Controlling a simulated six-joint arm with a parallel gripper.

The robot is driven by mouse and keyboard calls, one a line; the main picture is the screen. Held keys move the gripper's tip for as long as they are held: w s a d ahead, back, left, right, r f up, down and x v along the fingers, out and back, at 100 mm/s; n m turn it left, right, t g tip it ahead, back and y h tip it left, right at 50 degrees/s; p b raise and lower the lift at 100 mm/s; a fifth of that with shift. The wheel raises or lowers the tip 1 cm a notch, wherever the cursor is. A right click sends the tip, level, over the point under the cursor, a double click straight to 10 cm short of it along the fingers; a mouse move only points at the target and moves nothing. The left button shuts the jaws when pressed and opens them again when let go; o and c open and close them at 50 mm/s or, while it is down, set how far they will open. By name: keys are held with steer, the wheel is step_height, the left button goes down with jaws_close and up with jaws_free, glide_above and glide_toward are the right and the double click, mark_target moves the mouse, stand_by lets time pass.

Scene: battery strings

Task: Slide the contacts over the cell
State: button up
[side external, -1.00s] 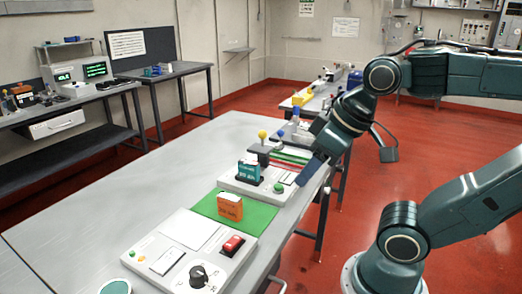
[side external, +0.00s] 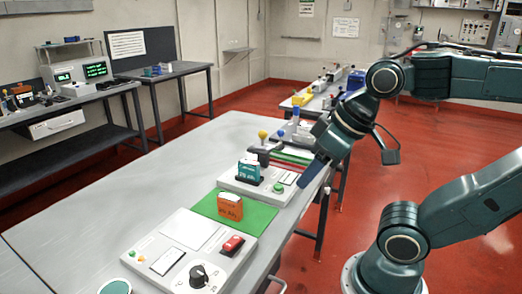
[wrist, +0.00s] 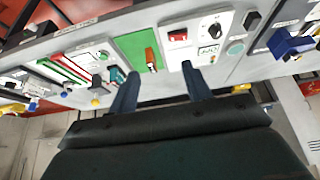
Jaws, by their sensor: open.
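A teal cell (side external: 248,172) stands upright in a dark holder on a pale fixture plate (side external: 228,182). A dark sliding piece with a yellow ball knob (side external: 263,134) stands just behind the cell; I cannot tell whether its contacts touch it. In the wrist view the teal cell (wrist: 117,75) is partly hidden by the left finger, and the yellow knob (wrist: 95,103) is left of it. An orange cell (side external: 230,207) stands on the green mat (side external: 206,208). My gripper (side external: 304,182) is open and empty, right of the fixture; both fingers show apart in the wrist view (wrist: 160,85).
A control panel (side external: 150,242) with a red switch (side external: 233,243) and a black knob (side external: 198,274) lies at the near end of the table. A green button (side external: 278,188) sits on the fixture's right. The table's left side (side external: 110,210) is clear.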

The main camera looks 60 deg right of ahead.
steer(key=shift+c, duration=0.4)
steer(key=shift+w+d+r, duration=0.1)
steer(key=shift+w+r, duration=0.05)
steer(key=c, duration=0.8)
steer(key=shift+w+d+r, duration=0.15)
steer(key=shift+w+r, duration=0.05)
steer(key=shift+w, duration=0.05)
jaws_close()
steer(key=w+d+r+m+g+h, duration=0.1)
steer(key=w+d+r+m+h, duration=0.1)
steer(key=w+d+r+m, duration=0.4)
steer(key=w+d+r+m+g+h, duration=0.1)
steer(key=w+d+m, duration=0.1)
steer(key=w+d, duration=0.75)
steer(key=w+d+f+m+g, duration=0.1)
steer(key=w+d+f+m, duration=0.1)
steer(key=d, duration=0.3)
steer(key=w+d+f+m+g, duration=0.1)
steer(key=w+d+f+m, duration=0.1)
steer(key=w+d, duration=0.3)
steer(key=w+d+f+m+h, duration=0.1)
steer(key=w+d+m, duration=0.2)
steer(key=d, duration=0.4)
steer(key=shift+w+d+f+m+g, duration=0.25)
steer(key=shift+w+f+m+g, duration=0.15)
steer(key=shift+w, duration=0.15)
